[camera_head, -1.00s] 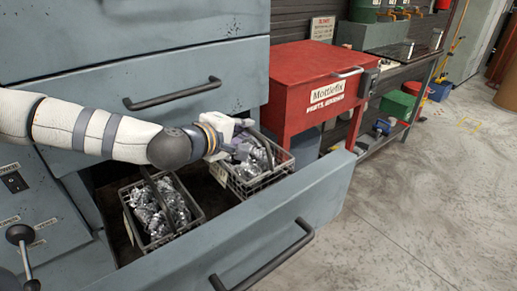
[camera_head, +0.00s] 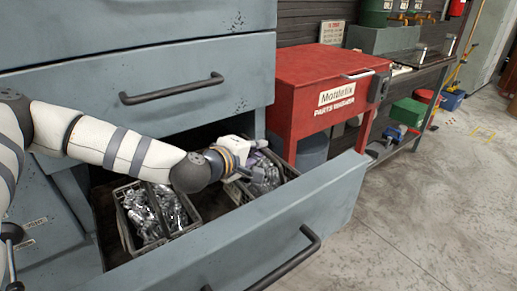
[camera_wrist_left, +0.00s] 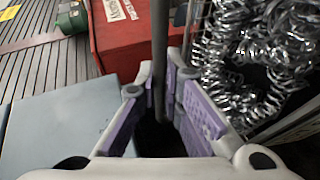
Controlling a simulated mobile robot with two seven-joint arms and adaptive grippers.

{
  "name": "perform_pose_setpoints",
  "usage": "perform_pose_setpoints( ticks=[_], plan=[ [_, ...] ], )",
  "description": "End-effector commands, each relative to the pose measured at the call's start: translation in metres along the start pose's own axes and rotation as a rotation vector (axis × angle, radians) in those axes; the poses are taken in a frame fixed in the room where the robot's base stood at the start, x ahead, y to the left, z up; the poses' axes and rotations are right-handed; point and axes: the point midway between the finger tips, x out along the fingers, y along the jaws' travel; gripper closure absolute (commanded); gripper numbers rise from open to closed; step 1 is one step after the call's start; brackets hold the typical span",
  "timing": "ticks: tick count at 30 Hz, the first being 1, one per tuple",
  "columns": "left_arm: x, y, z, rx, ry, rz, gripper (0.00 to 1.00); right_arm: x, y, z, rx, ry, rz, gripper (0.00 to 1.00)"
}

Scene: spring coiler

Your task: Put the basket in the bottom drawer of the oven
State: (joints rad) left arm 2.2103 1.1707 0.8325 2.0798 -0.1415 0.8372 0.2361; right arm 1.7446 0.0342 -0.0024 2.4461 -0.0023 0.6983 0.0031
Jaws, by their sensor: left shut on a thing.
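The open bottom drawer (camera_head: 318,195) sticks out toward the lower right of the head view. A dark wire basket of shiny metal shavings (camera_head: 290,170) is at the drawer's right part, its lower portion hidden behind the drawer front. My left gripper (camera_head: 243,172) is over this basket and shut on its handle. The wrist view shows the dark handle rod (camera_wrist_left: 160,50) between the purple-padded fingers (camera_wrist_left: 160,108), with curly shavings at right. A second basket of shavings (camera_head: 127,232) stands inside the drawer to the left. My right gripper is not in view.
A closed drawer (camera_head: 60,98) with a bar handle is above my left arm. A red parts washer (camera_head: 320,70) stands just right of the drawer cabinet. A workbench (camera_head: 425,68) is farther back. Open concrete floor (camera_head: 430,210) lies at right.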

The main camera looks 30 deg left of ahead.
Motion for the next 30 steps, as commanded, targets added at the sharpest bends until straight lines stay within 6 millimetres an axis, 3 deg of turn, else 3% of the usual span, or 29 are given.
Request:
perform_pose_setpoints(
  ticks=[1,2,4,15,17,24,30],
  plan=[
    [0.001,0.0,0.0,0.001,0.0,0.003,1.0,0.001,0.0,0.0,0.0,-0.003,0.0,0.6],
    [0.001,-0.002,0.0,0.001,0.0,-0.001,0.88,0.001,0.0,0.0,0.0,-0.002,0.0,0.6],
    [0.0,-0.002,0.0,0.001,0.0,-0.001,0.72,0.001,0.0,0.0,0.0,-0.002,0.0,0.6],
    [-0.004,0.003,-0.001,-0.001,0.0,0.001,0.72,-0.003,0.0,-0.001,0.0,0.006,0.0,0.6],
    [-0.014,0.004,-0.001,-0.001,0.0,0.003,0.72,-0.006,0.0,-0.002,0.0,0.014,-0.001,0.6],
    [-0.074,0.009,-0.002,-0.003,0.001,0.01,0.72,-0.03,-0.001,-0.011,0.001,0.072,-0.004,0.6],
    [-0.111,0.006,-0.001,-0.001,0.002,0.007,0.72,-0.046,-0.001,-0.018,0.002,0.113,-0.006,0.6]
  ],
)
